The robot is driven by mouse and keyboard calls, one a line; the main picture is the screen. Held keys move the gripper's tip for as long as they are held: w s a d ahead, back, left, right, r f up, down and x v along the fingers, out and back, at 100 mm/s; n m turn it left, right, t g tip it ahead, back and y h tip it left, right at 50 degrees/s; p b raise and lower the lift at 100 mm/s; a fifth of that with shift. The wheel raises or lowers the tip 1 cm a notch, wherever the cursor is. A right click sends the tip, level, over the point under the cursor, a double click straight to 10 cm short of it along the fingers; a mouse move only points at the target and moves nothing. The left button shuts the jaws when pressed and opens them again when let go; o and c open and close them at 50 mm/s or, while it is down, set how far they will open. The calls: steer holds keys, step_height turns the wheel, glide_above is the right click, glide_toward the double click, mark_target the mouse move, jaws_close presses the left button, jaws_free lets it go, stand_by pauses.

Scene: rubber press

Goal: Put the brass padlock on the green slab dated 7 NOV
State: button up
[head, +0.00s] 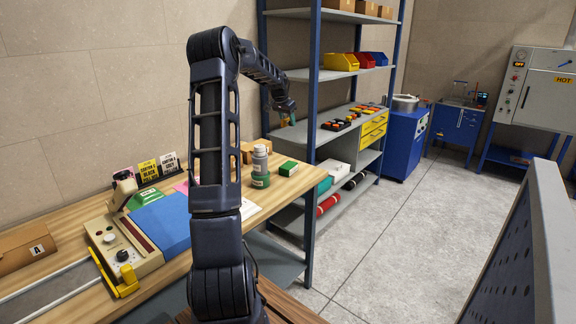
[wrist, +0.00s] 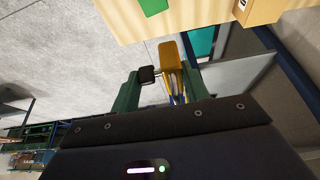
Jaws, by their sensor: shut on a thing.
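In the wrist view my gripper (wrist: 166,76) is shut on a brass-coloured block, which looks like the padlock (wrist: 170,55). A green slab (head: 144,198) lies on the wooden table behind the blue slab. A smaller green block (head: 288,167) lies near the table's right end; a green piece (wrist: 153,5) also shows at the top of the wrist view. I cannot read 7 NOV on any of them.
A blue slab (head: 163,226) and a beige control box (head: 123,243) are on the wooden table (head: 256,240). Bottles (head: 260,165) and cards (head: 150,172) stand behind. Blue-framed shelving (head: 313,90) with coloured bins is beyond the table. The grey floor (head: 400,220) is open to the right.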

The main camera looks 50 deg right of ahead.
mark_target(290, 164)
steer(key=shift+s+f, duration=0.2)
steer(key=shift+f, duration=0.2)
step_height(290, 164, down, 19)
stand_by(0.5)
steer(key=o, duration=1.2)
steer(key=shift+f, duration=0.15)
steer(key=shift+c, duration=0.2)
